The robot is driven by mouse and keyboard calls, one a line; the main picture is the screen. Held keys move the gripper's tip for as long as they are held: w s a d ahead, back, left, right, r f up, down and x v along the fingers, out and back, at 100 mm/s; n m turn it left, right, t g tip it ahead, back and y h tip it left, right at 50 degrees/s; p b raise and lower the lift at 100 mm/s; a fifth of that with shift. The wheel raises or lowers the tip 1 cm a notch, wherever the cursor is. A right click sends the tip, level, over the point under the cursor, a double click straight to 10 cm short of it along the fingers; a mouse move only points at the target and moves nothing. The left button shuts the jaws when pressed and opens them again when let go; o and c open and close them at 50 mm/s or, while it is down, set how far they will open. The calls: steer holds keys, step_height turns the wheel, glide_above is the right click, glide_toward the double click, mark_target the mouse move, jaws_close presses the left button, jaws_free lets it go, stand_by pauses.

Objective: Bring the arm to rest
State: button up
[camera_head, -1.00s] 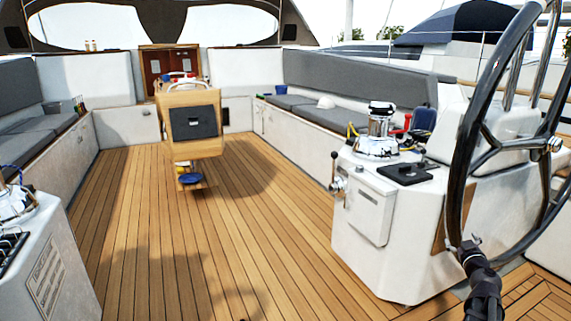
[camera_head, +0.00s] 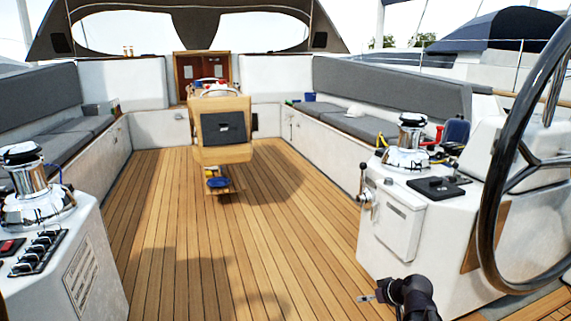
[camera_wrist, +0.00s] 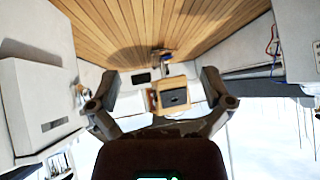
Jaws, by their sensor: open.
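My gripper (camera_wrist: 160,84) shows in the wrist view with its two dark fingers spread wide apart. Nothing is held between them. In the head view my gripper (camera_head: 371,297) is at the bottom right, dark and low, in front of the white steering pedestal (camera_head: 388,245). The wrist view looks upside down, with the teak deck (camera_wrist: 150,25) at the top. The wooden cockpit table (camera_head: 222,152) stands well beyond the gripper, and also shows in the wrist view (camera_wrist: 152,101) between the fingers.
The steering wheel (camera_head: 489,205) and pedestal stand close on the right. A left console (camera_head: 88,270) carries a winch (camera_head: 33,195) and switches. Grey-cushioned benches (camera_head: 350,122) line the sides. The teak deck (camera_head: 240,270) is clear between the consoles.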

steer(key=s+a+f+m+g+h+p, duration=0.1)
steer(key=s+a+f+m+g+h, duration=0.1)
steer(key=s+a+g+h, duration=0.3)
steer(key=s+a+f+m+g+p, duration=0.1)
steer(key=s+a+f+m+g, duration=0.15)
steer(key=s, duration=0.55)
step_height(320, 180, up, 38)
steer(key=p, duration=3.7)
steer(key=shift+w+a, duration=0.25)
steer(key=shift+a, duration=0.1)
steer(key=shift+r, duration=0.1)
steer(key=c, duration=0.6)
steer(key=shift+s, duration=0.15)
